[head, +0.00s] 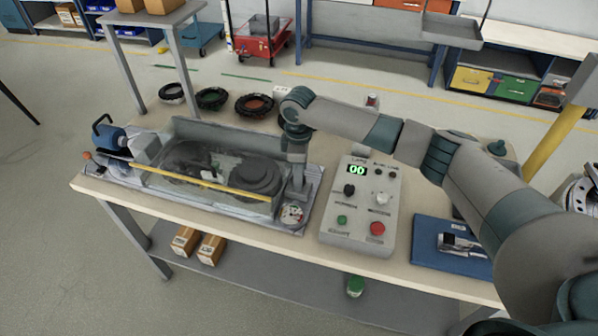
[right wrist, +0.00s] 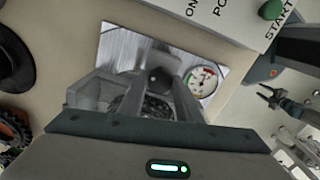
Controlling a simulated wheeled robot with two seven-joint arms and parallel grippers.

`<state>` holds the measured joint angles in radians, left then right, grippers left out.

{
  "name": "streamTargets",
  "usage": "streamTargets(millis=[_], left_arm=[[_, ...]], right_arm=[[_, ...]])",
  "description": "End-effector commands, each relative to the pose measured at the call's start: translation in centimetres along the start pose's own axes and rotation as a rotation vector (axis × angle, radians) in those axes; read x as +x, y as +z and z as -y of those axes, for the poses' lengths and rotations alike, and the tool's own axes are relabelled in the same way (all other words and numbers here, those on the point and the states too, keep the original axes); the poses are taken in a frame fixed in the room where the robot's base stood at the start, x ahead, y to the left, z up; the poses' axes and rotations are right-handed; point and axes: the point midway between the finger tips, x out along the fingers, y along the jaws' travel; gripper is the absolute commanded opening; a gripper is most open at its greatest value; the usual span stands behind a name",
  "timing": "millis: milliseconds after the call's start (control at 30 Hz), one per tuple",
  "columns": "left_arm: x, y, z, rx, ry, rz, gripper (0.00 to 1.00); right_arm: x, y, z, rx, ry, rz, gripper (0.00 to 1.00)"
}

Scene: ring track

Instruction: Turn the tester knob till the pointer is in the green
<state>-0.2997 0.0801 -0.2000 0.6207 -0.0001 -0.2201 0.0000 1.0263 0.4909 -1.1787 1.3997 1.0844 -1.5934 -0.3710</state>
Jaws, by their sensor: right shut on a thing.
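The tester is a grey box with clear-looking walls (head: 175,182) at the left of the workbench. Its round white gauge (head: 292,214) sits at its right front corner, and the gauge also shows in the right wrist view (right wrist: 203,81) with red and green marks; I cannot read its pointer. A dark round knob (right wrist: 158,78) shows between the fingers of my right gripper (right wrist: 155,92). This gripper points down beside the gauge in the head view (head: 297,192) and is shut on the knob. The fingers hide part of the knob. My left gripper is not in the head view.
A control panel (head: 358,222) with a green display and buttons stands just right of the gripper. A blue tray (head: 440,258) lies farther right. Several dark rings (head: 212,98) lie along the bench's far edge. A yellow bar (head: 200,181) crosses the tester's front.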

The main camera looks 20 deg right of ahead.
Motion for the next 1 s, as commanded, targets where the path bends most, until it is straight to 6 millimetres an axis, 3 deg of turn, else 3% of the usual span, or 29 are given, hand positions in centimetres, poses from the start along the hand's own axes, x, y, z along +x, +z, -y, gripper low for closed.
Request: streamTargets(millis=[600,1000], left_arm=[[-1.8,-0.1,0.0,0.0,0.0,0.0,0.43],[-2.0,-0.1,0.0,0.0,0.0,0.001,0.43]], right_arm=[[-0.1,0.0,0.0,-0.58,0.001,-0.002,0.09],[-0.1,0.0,0.0,-0.842,0.002,-0.002,0.09]])
